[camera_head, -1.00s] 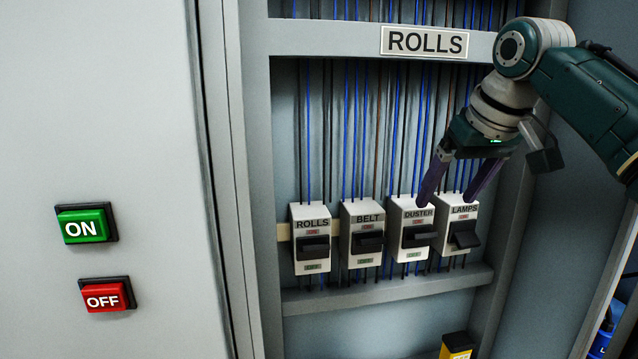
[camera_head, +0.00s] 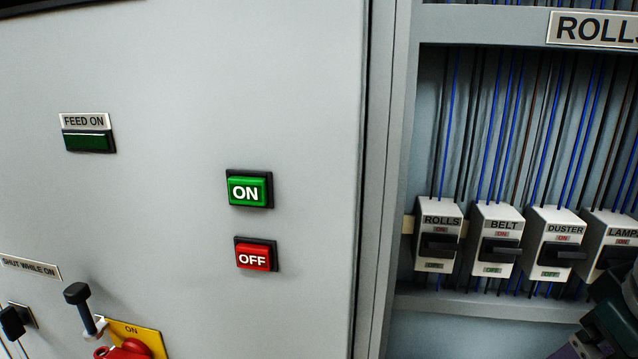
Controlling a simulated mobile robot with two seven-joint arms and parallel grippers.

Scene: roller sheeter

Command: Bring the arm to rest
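Part of my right arm with its gripper (camera_head: 598,333) shows at the lower right corner, dark green and grey, in front of the lower edge of the open cabinet. It is cut off by the frame, and I cannot make out both fingertips or whether they are apart. It is below the LAMPS breaker (camera_head: 609,241) and appears to hold nothing that I can see. My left gripper is not in view.
The cabinet holds a row of breakers: ROLLS (camera_head: 438,236), BELT (camera_head: 495,240) and DUSTER (camera_head: 552,243). On the grey panel are a green ON button (camera_head: 249,190), a red OFF button (camera_head: 256,255), a FEED ON lamp (camera_head: 88,141) and a black-knobbed lever (camera_head: 84,306).

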